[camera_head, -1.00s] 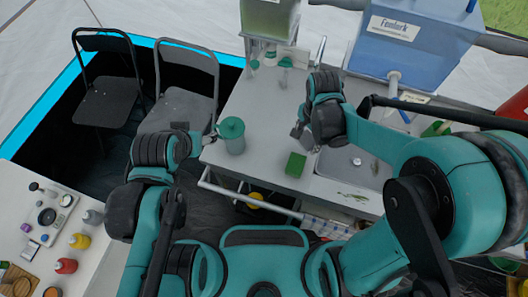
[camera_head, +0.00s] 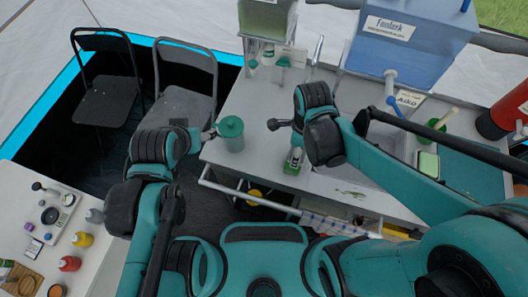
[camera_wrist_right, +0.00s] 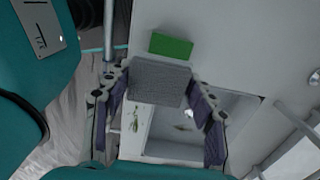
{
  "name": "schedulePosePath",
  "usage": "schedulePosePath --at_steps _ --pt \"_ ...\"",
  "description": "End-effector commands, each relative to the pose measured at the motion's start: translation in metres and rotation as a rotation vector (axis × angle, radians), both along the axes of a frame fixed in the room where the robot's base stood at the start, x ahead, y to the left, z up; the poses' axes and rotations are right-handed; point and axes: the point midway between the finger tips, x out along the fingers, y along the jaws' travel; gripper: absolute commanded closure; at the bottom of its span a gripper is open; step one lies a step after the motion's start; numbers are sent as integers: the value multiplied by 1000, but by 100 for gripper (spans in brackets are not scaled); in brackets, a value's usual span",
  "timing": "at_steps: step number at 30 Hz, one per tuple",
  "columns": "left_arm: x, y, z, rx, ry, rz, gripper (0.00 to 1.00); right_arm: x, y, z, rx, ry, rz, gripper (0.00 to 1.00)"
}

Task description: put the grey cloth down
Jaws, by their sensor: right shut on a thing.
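In the right wrist view the grey cloth (camera_wrist_right: 160,82) is a small flat grey rectangle between the fingers of my right gripper (camera_wrist_right: 158,88), which is shut on it. A green block (camera_wrist_right: 170,45) lies on the counter just beyond the cloth. In the head view my right wrist hangs over the counter near the sink; its fingers and the cloth are hard to make out beside the green block (camera_head: 291,169). My left gripper (camera_head: 210,133) is at the counter's left edge, close beside a green-lidded cup (camera_head: 231,135); whether it touches the cup is unclear.
The sink (camera_head: 350,174) is right of the green block, partly under my right arm. A blue water container (camera_head: 405,45) and a green-liquid dispenser (camera_head: 268,22) stand at the back. The counter between cup and block is clear. Bottles and a scale stand on the left table (camera_head: 25,200).

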Motion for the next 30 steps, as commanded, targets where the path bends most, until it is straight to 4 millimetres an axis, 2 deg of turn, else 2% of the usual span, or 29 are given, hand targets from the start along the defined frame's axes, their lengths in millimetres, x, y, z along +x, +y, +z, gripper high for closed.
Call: schedulePosePath --at_steps 5,12,16,23,30 --pt "0 0 -12 0 0 0 37 12 20 -17 0 0 6 81" --pt "0 0 -33 0 0 0 37 42 70 -52 0 0 5 81" --pt "0 0 -40 0 0 0 37 53 89 -65 0 0 4 81" --pt "0 0 -45 0 0 0 37 60 100 -75 0 0 1 81" --pt "0 0 -60 0 0 0 37 60 100 -107 0 -1 1 81"
